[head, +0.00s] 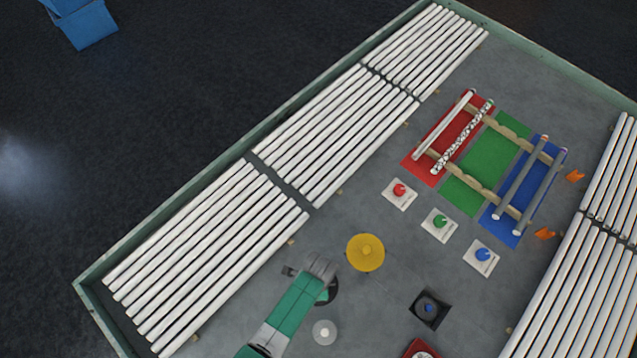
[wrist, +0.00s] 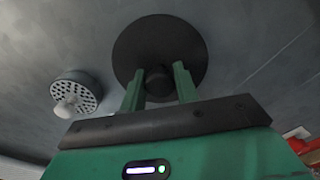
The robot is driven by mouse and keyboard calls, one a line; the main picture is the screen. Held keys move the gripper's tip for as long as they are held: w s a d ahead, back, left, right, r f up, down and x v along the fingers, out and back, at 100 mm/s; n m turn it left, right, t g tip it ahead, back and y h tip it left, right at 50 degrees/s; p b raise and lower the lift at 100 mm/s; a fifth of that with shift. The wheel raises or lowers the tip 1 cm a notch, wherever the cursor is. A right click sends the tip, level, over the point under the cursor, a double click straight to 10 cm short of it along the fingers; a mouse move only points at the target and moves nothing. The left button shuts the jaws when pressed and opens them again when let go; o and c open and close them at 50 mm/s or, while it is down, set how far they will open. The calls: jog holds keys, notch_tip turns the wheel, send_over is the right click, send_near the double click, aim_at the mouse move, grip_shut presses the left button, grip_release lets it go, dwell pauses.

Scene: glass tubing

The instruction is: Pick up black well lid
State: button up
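The black well lid is a flat round disc with a short knob; in the wrist view the lid (wrist: 160,45) is straight ahead and its knob (wrist: 158,84) shows between the two green fingers. My gripper (wrist: 158,80) is open, with one finger on each side of the knob. I cannot tell whether the fingertips reach the knob's full depth. In the head view my gripper (head: 318,270) is over the lid, and only the lid's right edge (head: 332,291) shows beside my green arm.
A pale perforated round piece with a white knob (wrist: 75,95) is close at left; it also shows in the head view (head: 324,332). A yellow disc (head: 366,253) and a black square with a blue knob (head: 430,309) are nearby. White tubes (head: 225,255) line the left side.

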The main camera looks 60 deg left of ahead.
jog(key=c, duration=0.5)
jog(key=shift+r, duration=0.15)
jog(key=shift+r, duration=0.3)
jog(key=r, duration=0.2)
jog(key=shift+s+d+r+p, duration=0.2)
jog(key=shift+s+r+p, duration=0.2)
jog(key=s+d, duration=0.2)
jog(key=s, duration=0.2)
jog(key=s+d+r, duration=0.1)
jog(key=s+d, duration=0.1)
jog(key=s, duration=0.3)
jog(key=s+d, duration=0.2)
jog(key=s, duration=0.2)
jog(key=shift+s+d+r, duration=0.2)
jog(key=shift+s+d, duration=0.1)
